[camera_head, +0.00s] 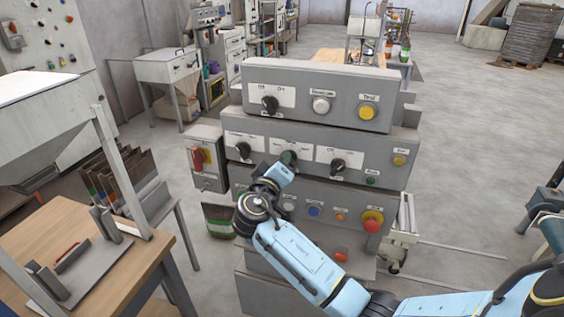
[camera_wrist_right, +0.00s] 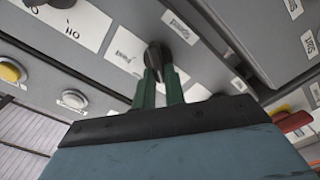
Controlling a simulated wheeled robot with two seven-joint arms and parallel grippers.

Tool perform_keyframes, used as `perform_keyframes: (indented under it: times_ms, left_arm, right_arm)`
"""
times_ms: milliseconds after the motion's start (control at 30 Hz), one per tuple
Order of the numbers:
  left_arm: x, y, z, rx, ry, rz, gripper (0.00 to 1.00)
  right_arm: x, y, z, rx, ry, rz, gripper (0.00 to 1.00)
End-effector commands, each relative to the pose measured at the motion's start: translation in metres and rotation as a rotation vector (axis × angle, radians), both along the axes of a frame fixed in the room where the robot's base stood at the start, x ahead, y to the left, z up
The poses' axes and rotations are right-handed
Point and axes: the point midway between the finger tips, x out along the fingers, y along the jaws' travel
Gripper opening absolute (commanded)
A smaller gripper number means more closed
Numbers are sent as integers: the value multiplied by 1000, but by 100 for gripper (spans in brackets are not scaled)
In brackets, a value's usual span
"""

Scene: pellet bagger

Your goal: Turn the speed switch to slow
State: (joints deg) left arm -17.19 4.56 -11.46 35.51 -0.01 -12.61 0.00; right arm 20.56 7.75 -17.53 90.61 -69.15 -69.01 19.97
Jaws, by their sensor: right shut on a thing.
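The speed switch is a black rotary knob (camera_wrist_right: 154,58) on a white label plate, with a small tag that seems to read "Speed" (camera_wrist_right: 180,27) beside it. In the head view it is the middle knob of the panel's second row, mostly hidden by my right gripper (camera_head: 287,160). In the right wrist view, the green fingers of the right gripper (camera_wrist_right: 158,80) are shut around the knob, one on each side. The small text at its positions is too blurred to tell which setting it points at. My left gripper is not in view.
Black knobs flank it at left (camera_head: 243,149) and right (camera_head: 337,165). A yellow button (camera_head: 367,112) is above; a red emergency button (camera_head: 372,221) is below. A red-handled switch box (camera_head: 204,158) adjoins the panel. A wooden table (camera_head: 95,245) stands at left.

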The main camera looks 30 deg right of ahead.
Motion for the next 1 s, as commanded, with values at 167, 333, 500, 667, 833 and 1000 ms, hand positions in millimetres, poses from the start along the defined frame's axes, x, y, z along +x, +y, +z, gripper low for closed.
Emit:
perform_keyframes:
  times_ms: [167,333,500,667,833,1000]
  left_arm:
    - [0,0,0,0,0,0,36]
    - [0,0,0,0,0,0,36]
    - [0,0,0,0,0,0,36]
    - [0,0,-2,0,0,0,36]
    - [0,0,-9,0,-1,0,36]
    - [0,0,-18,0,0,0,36]
  right_arm:
    - [0,0,-1,-2,2,0,20]
    - [0,0,0,-1,2,0,34]
    - [0,0,0,-1,1,0,34]
    - [-5,6,-1,0,0,2,34]
    - [-24,29,-3,3,1,3,34]
    - [-50,59,-3,4,1,3,34]
